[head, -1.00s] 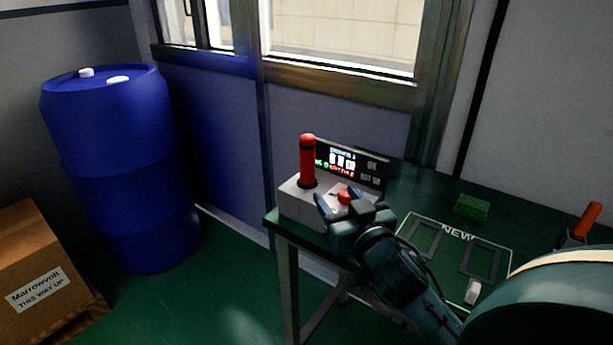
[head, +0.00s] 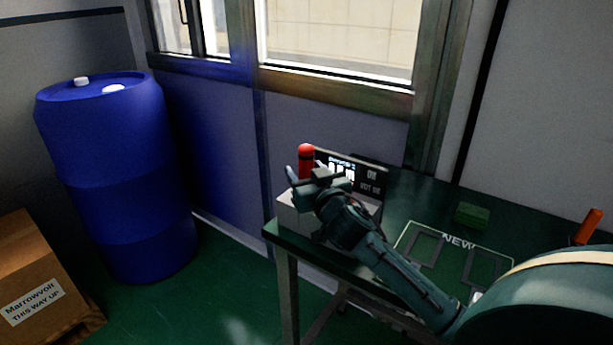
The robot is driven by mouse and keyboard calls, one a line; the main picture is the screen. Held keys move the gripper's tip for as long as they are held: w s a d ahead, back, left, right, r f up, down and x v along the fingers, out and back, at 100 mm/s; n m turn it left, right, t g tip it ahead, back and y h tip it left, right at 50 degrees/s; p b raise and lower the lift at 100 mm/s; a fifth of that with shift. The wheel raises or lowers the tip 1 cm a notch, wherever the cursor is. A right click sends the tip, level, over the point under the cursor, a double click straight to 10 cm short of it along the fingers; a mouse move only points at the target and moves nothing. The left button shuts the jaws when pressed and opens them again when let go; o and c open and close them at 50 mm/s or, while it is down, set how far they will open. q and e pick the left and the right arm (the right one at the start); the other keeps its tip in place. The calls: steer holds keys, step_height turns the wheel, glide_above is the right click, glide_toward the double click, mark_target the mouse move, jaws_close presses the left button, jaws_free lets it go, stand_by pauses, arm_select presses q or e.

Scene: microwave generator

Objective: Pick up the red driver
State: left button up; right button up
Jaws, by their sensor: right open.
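The red driver (head: 306,158) stands upright on the light grey box of the device at the table's left end. Its lower part is hidden behind my right gripper (head: 304,172). The gripper is open, with its fingers just in front of the driver, one on the left and one toward the right. I cannot tell whether they touch it. The grey box (head: 289,207) is partly covered by the gripper and arm. My left gripper is not in view.
A lit display panel (head: 372,180) stands behind the box. The green table (head: 420,200) also holds a green block (head: 472,215) and an orange-handled item (head: 588,226) at right. A blue barrel (head: 115,180) and a cardboard box (head: 35,270) stand on the floor at left.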

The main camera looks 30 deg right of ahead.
steer(key=c, duration=1)
steer(key=shift+r, duration=0.1)
steer(key=shift+c, duration=0.6)
